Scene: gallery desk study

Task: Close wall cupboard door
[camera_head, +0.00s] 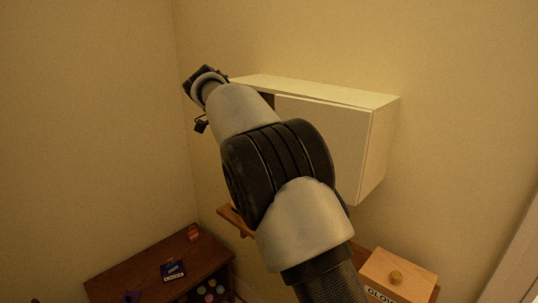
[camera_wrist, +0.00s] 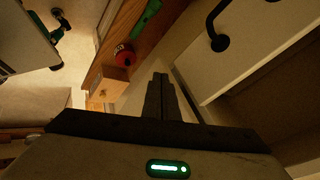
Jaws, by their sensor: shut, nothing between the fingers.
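The white wall cupboard (camera_head: 385,110) hangs on the back wall in the head view. A pale front panel (camera_head: 335,140) covers its right part, and a dark gap shows at the panel's upper left. My arm hides the cupboard's left front. In the wrist view a pale door panel (camera_wrist: 285,35) with a dark handle (camera_wrist: 219,40) is at upper right, with a shadowed brown space (camera_wrist: 275,110) below it. My gripper (camera_wrist: 160,78) is shut and empty, left of the panel and apart from the handle in the picture. In the head view my wrist is beside the cupboard's left end.
A wooden shelf (camera_head: 230,218) runs below the cupboard. A wooden box with a knob (camera_head: 400,272) stands at lower right. A dark wooden cabinet (camera_head: 125,272) with small items stands at lower left. The wrist view shows a red round object (camera_wrist: 124,55) and a green object (camera_wrist: 147,17).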

